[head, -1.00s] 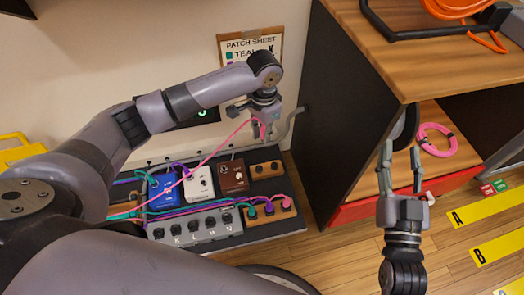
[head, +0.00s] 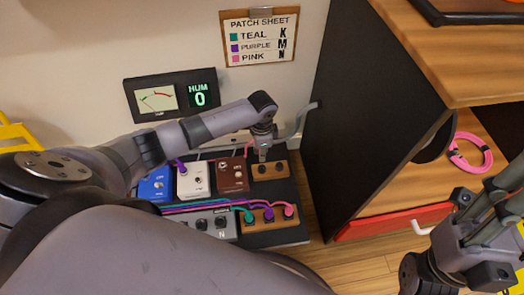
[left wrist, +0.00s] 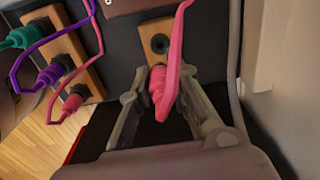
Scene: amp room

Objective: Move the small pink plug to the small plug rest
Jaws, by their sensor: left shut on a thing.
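My left gripper (head: 262,154) is low over the small wooden block with dark sockets (head: 279,171), which seems to be the small plug rest. In the left wrist view my left gripper (left wrist: 160,88) is shut on the small pink plug (left wrist: 158,84), with its pink cable rising from it. The block (left wrist: 150,29) lies just past the plug, with one dark hole showing. I cannot tell whether the plug touches the block. My right gripper (head: 490,222) is at the lower right, partly cut off; its opening is unclear.
A second wooden block (left wrist: 62,47) holds teal, purple and pink plugs. Blue (head: 155,185), white (head: 194,180) and brown (head: 232,175) pedals stand beside the rest. A dark cabinet (head: 375,110) rises close on the right. A patch sheet (head: 260,37) hangs above.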

